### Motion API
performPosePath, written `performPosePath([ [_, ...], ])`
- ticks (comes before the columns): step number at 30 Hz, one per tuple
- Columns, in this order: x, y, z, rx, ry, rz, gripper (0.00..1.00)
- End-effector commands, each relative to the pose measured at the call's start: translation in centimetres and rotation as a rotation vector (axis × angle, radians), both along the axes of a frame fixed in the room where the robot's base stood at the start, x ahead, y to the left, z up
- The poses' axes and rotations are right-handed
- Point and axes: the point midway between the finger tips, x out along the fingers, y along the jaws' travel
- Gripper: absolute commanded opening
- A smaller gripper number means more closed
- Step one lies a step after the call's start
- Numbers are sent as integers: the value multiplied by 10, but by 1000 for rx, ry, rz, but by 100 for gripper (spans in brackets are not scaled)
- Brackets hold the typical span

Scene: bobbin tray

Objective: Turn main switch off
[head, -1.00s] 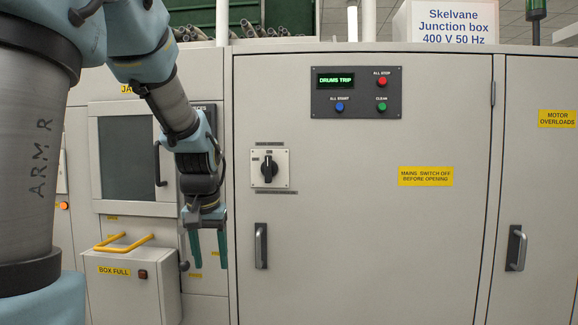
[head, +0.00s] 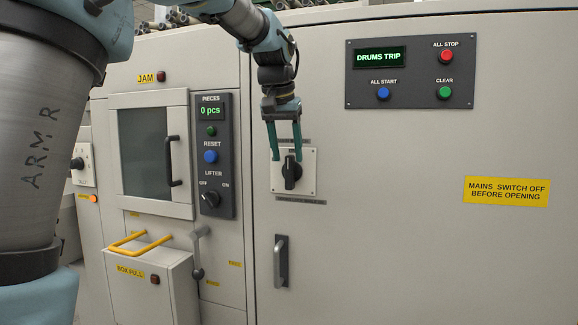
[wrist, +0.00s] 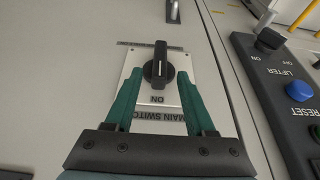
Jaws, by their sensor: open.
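The main switch (head: 291,172) is a black rotary knob on a pale square plate on the large cabinet door. Its knob stands vertical, in line with the ON mark. In the wrist view the knob (wrist: 160,65) shows upside down, with the ON and MAIN SWITCH lettering nearer my gripper. My gripper (head: 284,158) is open, with its two green fingers pointing at the switch. In the wrist view the gripper (wrist: 158,74) has the knob between its fingertips in the picture. I cannot tell whether the fingers touch it. The OFF mark is not readable.
A door handle (head: 281,262) sits below the switch. The lifter panel (head: 213,155), with its own black knob (head: 210,199), is to the left. A button panel (head: 409,74) reading DRUMS TRIP is at upper right. The door surface between is bare.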

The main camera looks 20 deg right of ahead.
Motion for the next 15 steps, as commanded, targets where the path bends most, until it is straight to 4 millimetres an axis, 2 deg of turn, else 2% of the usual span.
performPosePath([
  [6, 10, -9, -30, 1, 1, 0, 55],
  [10, 13, -11, -41, 1, 0, 0, 55],
  [15, 14, -12, -45, 0, -1, 0, 55],
])
